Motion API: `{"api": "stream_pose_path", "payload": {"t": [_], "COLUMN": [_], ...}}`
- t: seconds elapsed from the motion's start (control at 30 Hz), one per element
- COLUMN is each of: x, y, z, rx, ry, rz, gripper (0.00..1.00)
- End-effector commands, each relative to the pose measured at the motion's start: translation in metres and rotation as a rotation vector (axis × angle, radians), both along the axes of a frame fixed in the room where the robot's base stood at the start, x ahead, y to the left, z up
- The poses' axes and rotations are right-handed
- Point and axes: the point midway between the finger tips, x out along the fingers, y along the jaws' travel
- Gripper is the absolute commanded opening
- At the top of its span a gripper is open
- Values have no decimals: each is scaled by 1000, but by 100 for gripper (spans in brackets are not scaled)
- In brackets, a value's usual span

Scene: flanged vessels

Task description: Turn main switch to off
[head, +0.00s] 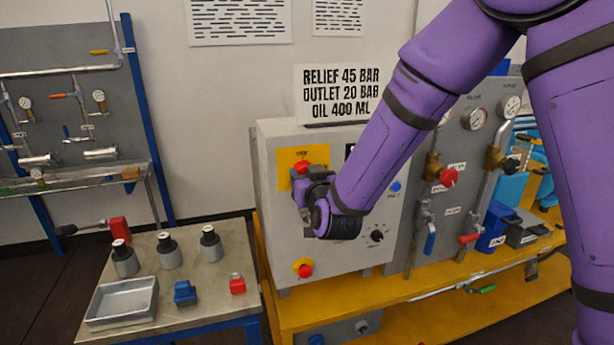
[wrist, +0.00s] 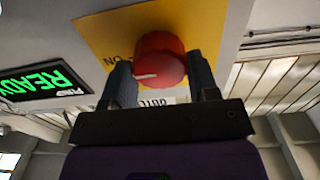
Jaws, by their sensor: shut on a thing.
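The main switch is a red round knob (wrist: 160,60) with a white pointer mark, set on a yellow plate (wrist: 112,32). In the wrist view my gripper (wrist: 160,85) has one finger on each side of the knob and is shut on it. The white mark points to the left in that view, near the partly covered letters "ON". In the head view the red knob (head: 302,167) shows just above my gripper (head: 308,181) on the grey control box (head: 275,220). The lower part of the yellow plate is hidden by my gripper.
A lit green "READY" display (wrist: 45,82) is beside the yellow plate. A red push button (head: 304,270), a black knob (head: 376,236) and a blue button (head: 396,186) are on the same box. A side table (head: 205,280) with a tray stands to the left.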

Motion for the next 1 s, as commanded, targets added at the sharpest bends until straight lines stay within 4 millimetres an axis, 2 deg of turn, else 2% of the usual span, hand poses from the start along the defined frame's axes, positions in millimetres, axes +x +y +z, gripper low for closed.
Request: {"api": "stream_pose_path", "payload": {"t": [0.37, 1.0], "x": [0, -1], "y": [1, 2], "z": [0, 0], "rx": [-143, -713], "ry": [-43, -207], "rz": [1, 2], "gripper": [31, 31]}}
